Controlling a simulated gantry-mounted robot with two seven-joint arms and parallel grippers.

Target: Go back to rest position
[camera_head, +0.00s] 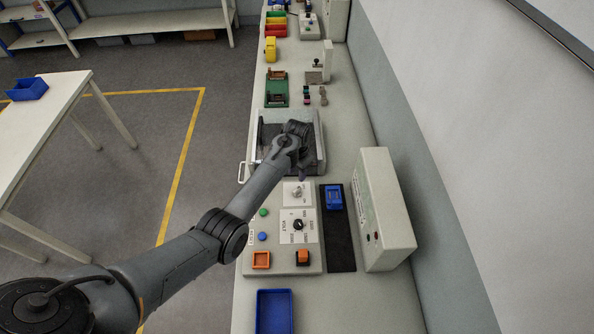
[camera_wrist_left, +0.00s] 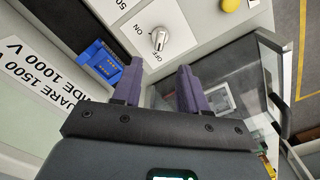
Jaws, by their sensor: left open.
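My left gripper (camera_head: 303,174) is at the end of the grey arm that reaches in from the lower left. It is above the near right part of a grey open box (camera_head: 318,150) with a side handle, close to the control panel's far edge. In the left wrist view its two purple fingers (camera_wrist_left: 158,82) stand apart, with nothing held between them. My right gripper is in neither view.
The control panel (camera_head: 281,240) has buttons, a VOLT dial (camera_head: 298,225) and an orange block (camera_head: 303,256). A blue device (camera_head: 333,197) lies on a black strip beside a tall white instrument (camera_head: 385,210). A blue bin (camera_head: 274,290) is at the near end.

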